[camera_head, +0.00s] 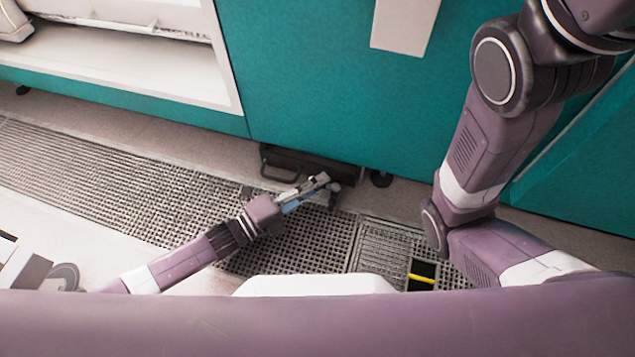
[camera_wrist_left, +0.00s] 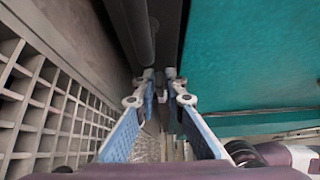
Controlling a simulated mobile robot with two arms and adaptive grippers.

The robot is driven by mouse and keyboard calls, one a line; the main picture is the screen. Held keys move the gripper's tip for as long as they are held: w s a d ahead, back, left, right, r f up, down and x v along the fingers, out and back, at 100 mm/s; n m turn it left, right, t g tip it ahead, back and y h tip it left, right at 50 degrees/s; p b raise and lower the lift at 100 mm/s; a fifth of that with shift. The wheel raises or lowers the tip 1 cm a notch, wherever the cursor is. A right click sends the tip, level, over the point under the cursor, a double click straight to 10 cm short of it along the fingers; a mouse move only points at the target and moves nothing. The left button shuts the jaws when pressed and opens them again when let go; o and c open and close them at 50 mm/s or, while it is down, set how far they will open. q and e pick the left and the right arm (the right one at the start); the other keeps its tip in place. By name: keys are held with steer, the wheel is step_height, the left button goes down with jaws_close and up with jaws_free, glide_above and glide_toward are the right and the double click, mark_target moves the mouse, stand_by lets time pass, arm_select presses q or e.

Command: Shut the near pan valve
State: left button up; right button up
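A black drip pan (camera_head: 312,165) sits low at the foot of the teal cabinet, above the floor grating. My left gripper (camera_head: 326,184) reaches to the pan's front right part, its fingers pointing toward the cabinet. In the left wrist view, the two blue-padded fingers of the left gripper (camera_wrist_left: 160,75) stand apart with a gap between them. A dark rounded bar (camera_wrist_left: 138,30) lies just beyond the tips. I cannot make out the valve clearly; the fingers may cover it. My right arm crosses the right side of the head view, its gripper out of sight.
Metal floor grating (camera_head: 130,185) runs along the cabinet, with a square dark opening holding a yellow bar (camera_head: 422,279) at the lower right. The teal cabinet front (camera_head: 320,90) rises behind the pan.

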arm_select(q)
jaws_close()
steer(key=shift+w, duration=0.1)
steer(key=shift+w+m+g, duration=0.1)
steer(key=shift+m+g, duration=0.2)
steer(key=shift+g, duration=0.1)
steer(key=shift+w+m+g+h, duration=0.1)
steer(key=shift+m+g+h, duration=0.4)
steer(key=shift+g+h, duration=0.15)
steer(key=o, duration=0.5)
jaws_free()
